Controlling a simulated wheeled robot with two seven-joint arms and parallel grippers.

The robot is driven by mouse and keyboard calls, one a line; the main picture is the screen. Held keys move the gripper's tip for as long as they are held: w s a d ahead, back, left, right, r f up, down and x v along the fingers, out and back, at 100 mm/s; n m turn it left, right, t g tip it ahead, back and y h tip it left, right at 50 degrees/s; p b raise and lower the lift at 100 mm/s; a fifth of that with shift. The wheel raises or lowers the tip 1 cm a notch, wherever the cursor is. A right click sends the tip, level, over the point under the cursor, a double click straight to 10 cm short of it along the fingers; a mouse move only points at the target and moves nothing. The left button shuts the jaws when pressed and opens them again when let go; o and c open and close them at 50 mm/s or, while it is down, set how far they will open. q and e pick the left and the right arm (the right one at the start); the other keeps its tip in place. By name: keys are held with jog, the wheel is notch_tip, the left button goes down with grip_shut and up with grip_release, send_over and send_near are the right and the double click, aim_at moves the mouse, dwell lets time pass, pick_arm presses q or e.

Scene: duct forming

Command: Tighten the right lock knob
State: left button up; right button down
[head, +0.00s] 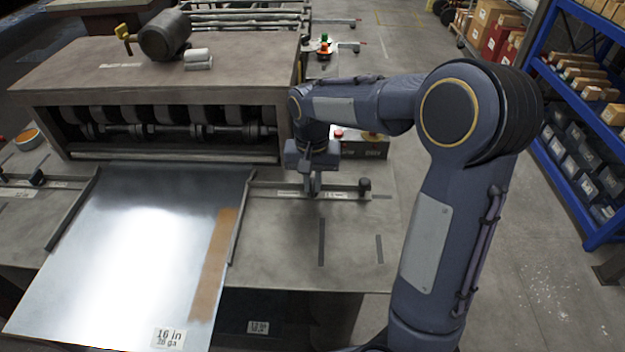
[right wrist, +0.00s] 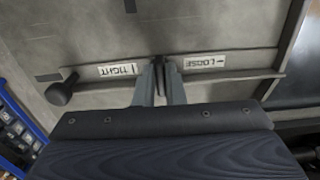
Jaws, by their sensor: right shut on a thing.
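The right lock knob (right wrist: 159,63) shows as a small dark piece between my fingertips in the right wrist view. It sits on the right guide bar (head: 345,192), between the TIGHT label (right wrist: 118,69) and the LOOSE label (right wrist: 205,61). My right gripper (head: 313,187) points down at the bar and is shut on the knob; the fingers also show in the right wrist view (right wrist: 160,80). The fingers hide most of the knob, so its exact turn cannot be told. My left gripper is not in view.
A black round handle (head: 364,185) stands at the bar's right end. A shiny metal sheet (head: 140,250) lies between two side guides before the roller machine (head: 160,85). Another dark knob (head: 37,177) is at the far left. Blue shelves (head: 580,130) stand at right.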

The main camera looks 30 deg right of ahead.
aim_at(312, 186)
jog(key=shift+w, duration=0.1)
jog(key=c, duration=1.5)
grip_release()
notch_tip(312, 186, up, 8)
jog(key=shift+f, duration=0.1)
jog(key=shift+s, duration=0.45)
jog(key=s+a+f+n+t+y, duration=0.1)
jog(key=s+a+n+t+y, duration=0.1)
jog(key=s, duration=0.8)
jog(key=s+a+f+n+t+y, duration=0.1)
jog(key=s+a+f+n+t, duration=0.1)
jog(key=s, duration=0.9)
jog(key=shift+a+n+t+y, duration=0.4)
jog(key=shift+a+t, duration=0.4)
jog(key=shift+a, duration=0.3)
